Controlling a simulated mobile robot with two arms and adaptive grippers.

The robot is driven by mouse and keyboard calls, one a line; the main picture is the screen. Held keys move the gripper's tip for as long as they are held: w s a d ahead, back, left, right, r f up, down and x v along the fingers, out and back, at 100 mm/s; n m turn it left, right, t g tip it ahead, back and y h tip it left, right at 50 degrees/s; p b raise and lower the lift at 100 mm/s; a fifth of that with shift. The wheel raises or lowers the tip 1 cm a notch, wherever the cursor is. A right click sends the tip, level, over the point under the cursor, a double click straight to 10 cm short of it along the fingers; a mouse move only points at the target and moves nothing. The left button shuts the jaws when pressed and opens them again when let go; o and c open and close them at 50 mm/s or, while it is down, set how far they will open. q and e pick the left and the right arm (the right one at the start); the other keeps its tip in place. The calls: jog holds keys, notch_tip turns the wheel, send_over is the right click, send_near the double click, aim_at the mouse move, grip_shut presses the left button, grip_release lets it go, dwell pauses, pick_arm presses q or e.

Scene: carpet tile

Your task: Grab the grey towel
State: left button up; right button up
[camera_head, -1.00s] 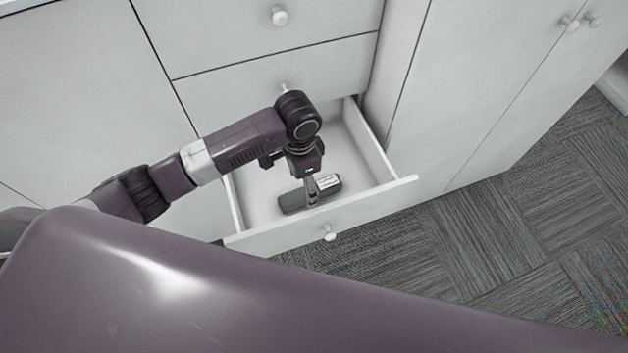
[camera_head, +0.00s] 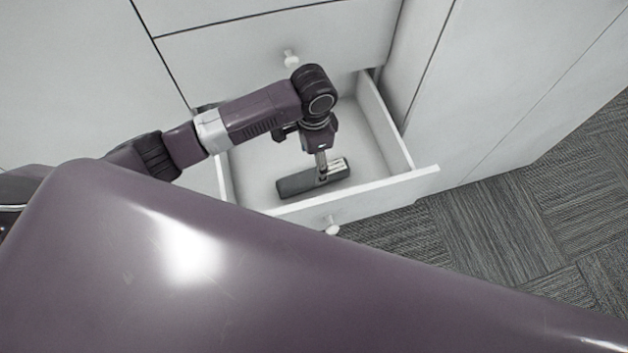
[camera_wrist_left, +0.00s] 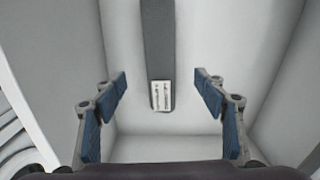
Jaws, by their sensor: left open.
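The grey towel (camera_head: 300,183) is a long dark grey bundle with a white label at one end. It lies on the floor of the open drawer (camera_head: 385,192), near its front. My left gripper (camera_head: 322,166) is above the labelled end, pointing down. In the left wrist view the towel (camera_wrist_left: 158,45) runs from the top edge to its label, between and beyond the open fingers of my left gripper (camera_wrist_left: 160,100). The fingers look clear of it on both sides. My right gripper is not in view.
The drawer's side wall (camera_head: 385,125) and front panel stand close around the gripper. White cabinet doors (camera_head: 490,90) are to the right, and closed drawers are above. Carpet tile floor (camera_head: 500,225) is free at the right.

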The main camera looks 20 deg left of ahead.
aim_at(313, 174)
pick_arm(q)
jog(key=shift+f+p, duration=0.45)
jog(key=shift+f, duration=3.75)
jog(key=c, duration=1.4)
jog(key=shift+r, duration=0.1)
